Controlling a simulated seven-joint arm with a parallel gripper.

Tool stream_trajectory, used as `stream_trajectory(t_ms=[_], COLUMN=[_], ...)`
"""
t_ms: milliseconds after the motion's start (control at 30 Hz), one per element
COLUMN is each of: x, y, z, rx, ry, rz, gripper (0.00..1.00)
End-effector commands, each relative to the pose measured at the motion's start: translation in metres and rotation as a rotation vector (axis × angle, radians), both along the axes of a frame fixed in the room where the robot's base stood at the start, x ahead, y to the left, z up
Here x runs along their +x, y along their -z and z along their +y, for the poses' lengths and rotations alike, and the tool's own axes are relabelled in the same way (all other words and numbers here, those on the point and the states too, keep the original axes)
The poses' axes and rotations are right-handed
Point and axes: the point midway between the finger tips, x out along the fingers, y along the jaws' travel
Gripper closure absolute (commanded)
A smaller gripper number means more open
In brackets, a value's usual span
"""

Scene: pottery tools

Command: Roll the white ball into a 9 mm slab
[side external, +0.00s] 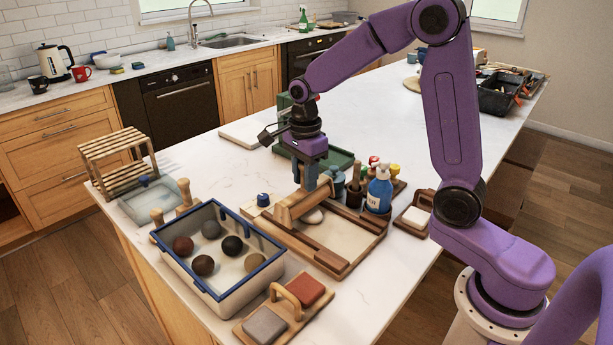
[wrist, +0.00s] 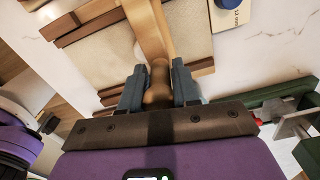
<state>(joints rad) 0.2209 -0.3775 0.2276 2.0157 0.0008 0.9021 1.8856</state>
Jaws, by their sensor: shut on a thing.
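My gripper (side external: 309,188) is shut on the handle of a wooden rolling pin (side external: 297,206). In the wrist view the handle (wrist: 158,80) sits between the two blue-grey fingers (wrist: 158,88), and the barrel (wrist: 148,28) reaches away from them. The pin lies across a wooden-railed board with a pale cloth surface (side external: 345,238). A whitish, rounded piece of clay (side external: 314,216) lies on the board against the pin's near side, partly hidden by it. I cannot tell its thickness.
A blue-rimmed tub (side external: 262,290) with several clay balls stands left of the board. A tray with a blue-labelled pump bottle (side external: 379,190) and tools is close on the right. A block marked 12 mm (wrist: 230,12) lies beside the board.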

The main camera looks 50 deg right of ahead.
Motion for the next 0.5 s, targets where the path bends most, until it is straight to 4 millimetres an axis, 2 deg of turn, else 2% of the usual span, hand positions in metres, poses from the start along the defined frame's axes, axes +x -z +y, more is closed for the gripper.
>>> stream_trajectory(t_ms=[500], x=[-0.016], y=[0.006], z=[0.000], rx=[-0.001], ry=[-0.001], rz=[0.005], gripper=[1.00])
